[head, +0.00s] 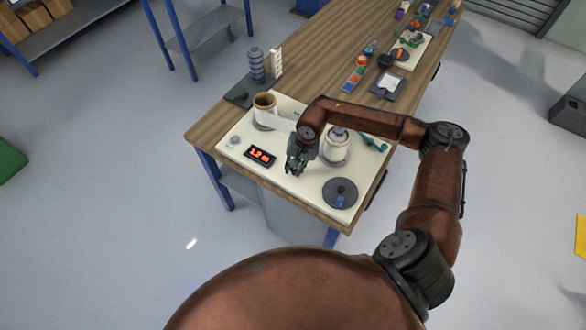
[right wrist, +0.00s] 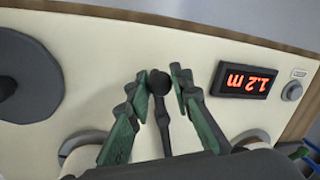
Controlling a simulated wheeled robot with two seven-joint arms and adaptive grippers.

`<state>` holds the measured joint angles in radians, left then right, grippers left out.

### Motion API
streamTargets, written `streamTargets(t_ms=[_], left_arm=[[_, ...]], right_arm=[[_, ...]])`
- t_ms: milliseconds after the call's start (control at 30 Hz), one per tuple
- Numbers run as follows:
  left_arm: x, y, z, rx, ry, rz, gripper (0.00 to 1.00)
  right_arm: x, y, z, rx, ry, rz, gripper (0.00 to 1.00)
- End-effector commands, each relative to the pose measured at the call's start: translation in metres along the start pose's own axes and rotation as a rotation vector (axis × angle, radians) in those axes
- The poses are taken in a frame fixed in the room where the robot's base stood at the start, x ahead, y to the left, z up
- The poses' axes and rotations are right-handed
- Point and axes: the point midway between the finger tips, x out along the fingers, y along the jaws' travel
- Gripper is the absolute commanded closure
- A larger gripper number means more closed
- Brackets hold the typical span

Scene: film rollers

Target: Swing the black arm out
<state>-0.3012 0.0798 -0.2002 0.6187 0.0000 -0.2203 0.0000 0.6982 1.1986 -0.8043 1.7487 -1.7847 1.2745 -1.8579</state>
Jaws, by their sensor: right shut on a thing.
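The black arm (right wrist: 163,115) shows in the right wrist view as a thin dark bar with a round knob at its end. My right gripper (right wrist: 162,85) is shut on it, with a finger on each side just behind the knob. In the head view my right gripper (head: 294,170) points down over the cream panel (head: 300,187), between the red display (head: 260,156) and the dark disc (head: 340,193). The gripper hides the black arm there. My left gripper is not in view.
On the panel stand a tan roller (head: 265,104) with film running from it and a second roller (head: 336,147). The display reads 1.2 m, with a round button (right wrist: 291,91) beside it. Stacked grey discs (head: 257,66) stand behind. The wooden table (head: 315,60) continues to the back.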

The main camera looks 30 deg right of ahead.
Motion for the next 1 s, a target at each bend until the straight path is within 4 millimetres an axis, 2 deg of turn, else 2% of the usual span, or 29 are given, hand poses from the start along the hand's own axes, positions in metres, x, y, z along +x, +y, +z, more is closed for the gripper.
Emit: streamTargets(t_ms=[267, 300, 533, 833, 1000], left_arm=[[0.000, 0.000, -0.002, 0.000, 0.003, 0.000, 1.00], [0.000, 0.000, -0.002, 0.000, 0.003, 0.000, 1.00], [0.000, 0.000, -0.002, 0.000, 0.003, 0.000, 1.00], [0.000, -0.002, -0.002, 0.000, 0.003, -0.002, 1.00], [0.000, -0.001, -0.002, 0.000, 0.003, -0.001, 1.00]], right_arm=[[0.000, 0.001, 0.001, 0.000, -0.002, 0.003, 1.00], [0.000, 0.002, 0.001, 0.000, -0.002, 0.003, 0.78], [0.000, 0.001, 0.000, 0.000, -0.001, 0.002, 0.63], [-0.002, 0.000, 0.000, 0.001, 0.000, 0.001, 0.63], [-0.022, 0.001, -0.002, 0.001, 0.003, 0.001, 0.63]])
